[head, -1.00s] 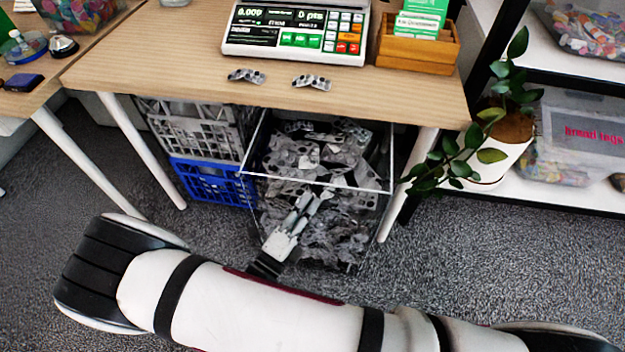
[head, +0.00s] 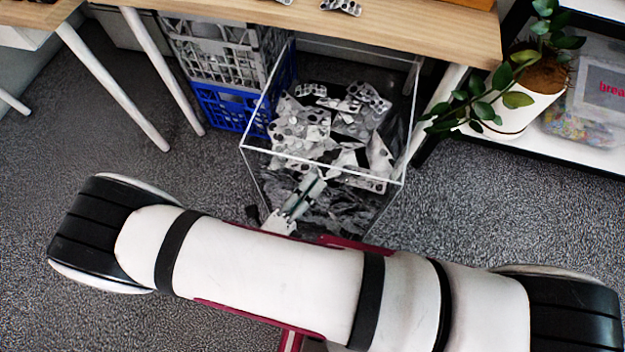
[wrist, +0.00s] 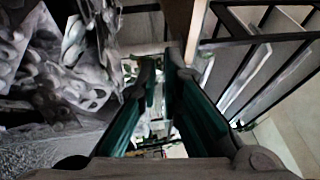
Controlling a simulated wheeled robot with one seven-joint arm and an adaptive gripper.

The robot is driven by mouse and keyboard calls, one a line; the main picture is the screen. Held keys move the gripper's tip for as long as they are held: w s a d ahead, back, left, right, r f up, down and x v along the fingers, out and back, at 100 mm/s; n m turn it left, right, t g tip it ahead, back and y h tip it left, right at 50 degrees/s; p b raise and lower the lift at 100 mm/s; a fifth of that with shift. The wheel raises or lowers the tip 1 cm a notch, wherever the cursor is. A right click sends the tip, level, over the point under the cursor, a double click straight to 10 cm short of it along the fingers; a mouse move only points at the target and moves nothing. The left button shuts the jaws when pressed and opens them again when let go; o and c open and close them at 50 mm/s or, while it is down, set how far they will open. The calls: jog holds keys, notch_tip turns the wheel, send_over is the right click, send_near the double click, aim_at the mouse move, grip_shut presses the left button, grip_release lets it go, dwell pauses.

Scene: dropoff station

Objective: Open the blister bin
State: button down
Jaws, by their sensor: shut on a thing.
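The blister bin (head: 396,170) is a clear, open-topped box with pale rim edges, heaped with silver-grey blister packs (head: 330,120). It stands mostly out from under the wooden table, and its open top is exposed in the head view. My gripper (head: 313,182) is at the front side of the bin, below the front rim, and is shut on the bin. The exact part held is hidden. In the wrist view the dark green-padded fingers (wrist: 165,75) reach forward, with blurred blister packs (wrist: 80,60) to their left.
The wooden table (head: 430,30) is above and behind the bin, with blister packs (head: 342,6) on top. Grey and blue crates (head: 225,105) stand to the left. A potted plant (head: 525,100) and a shelf (head: 600,150) are at right. Carpet (head: 480,210) is open at front right.

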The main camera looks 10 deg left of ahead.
jog(key=shift+f, duration=0.1)
jog(key=c, duration=1.7)
grip_release()
jog(key=shift+r, duration=0.2)
